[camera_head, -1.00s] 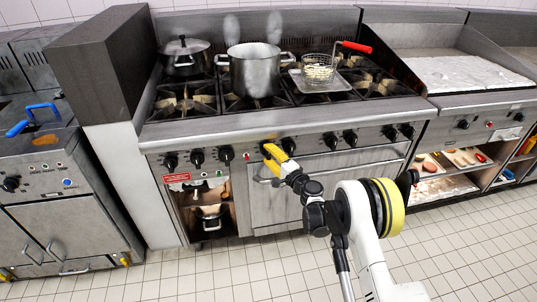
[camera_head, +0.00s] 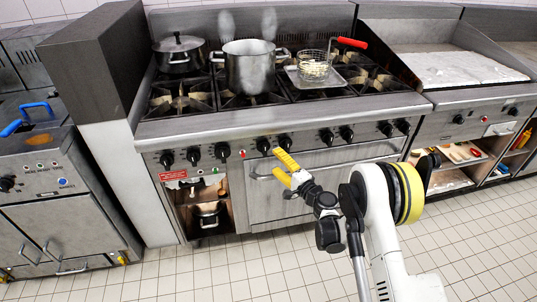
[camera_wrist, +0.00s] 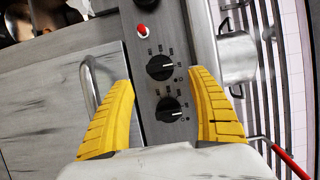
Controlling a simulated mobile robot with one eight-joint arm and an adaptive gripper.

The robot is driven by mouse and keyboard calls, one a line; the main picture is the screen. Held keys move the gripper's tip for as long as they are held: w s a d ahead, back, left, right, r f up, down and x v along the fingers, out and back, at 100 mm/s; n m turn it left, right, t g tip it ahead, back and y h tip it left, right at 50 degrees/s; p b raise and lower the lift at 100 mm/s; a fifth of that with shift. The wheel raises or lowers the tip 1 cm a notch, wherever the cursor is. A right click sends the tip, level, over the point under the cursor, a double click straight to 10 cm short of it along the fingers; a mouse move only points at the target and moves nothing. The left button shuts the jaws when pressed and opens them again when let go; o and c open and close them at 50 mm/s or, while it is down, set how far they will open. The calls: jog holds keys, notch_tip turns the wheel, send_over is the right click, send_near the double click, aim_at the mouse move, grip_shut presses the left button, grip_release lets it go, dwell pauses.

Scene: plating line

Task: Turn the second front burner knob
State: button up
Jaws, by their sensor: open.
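A row of black burner knobs runs along the front panel (camera_head: 306,137) of the range. Three are left of a red button (camera_head: 242,153); a pair sits just right of it, a left knob (camera_head: 263,145) and a right knob (camera_head: 285,141). My gripper (camera_head: 278,160) is open and empty, its yellow fingers just in front of and below this pair. In the wrist view, the knob nearer the red button (camera_wrist: 142,30) is the upper one (camera_wrist: 160,67); the other knob (camera_wrist: 170,109) lies between the spread fingers. Contact with either knob cannot be told.
An oven door handle (camera_wrist: 91,88) runs beside the left finger in the wrist view. A large pot (camera_head: 251,75), a lidded pot (camera_head: 181,60) and a fry basket with a red handle (camera_head: 314,66) stand on the range. The tiled floor (camera_head: 185,275) in front is clear.

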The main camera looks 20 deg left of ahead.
jog(key=v, duration=0.4)
dwell(0.3)
jog(key=s+d+r+n+g+h, duration=0.1)
jog(key=s+d+r+n+h, duration=0.25)
jog(key=d+r, duration=0.6)
jog(key=s+d+r+n+g+h, duration=0.1)
jog(key=s+d+r+n+h, duration=0.15)
jog(key=s+d+r, duration=0.65)
jog(key=s+d+r+n+g+h, duration=0.1)
jog(key=s+d+h, duration=0.7)
jog(key=s+d, duration=1.1)
jog(key=s+r, duration=0.1)
jog(key=s, duration=0.1)
jog(key=shift+s+g+h, duration=0.25)
jog(key=shift+g+h, duration=0.05)
jog(key=shift+d, duration=0.1)
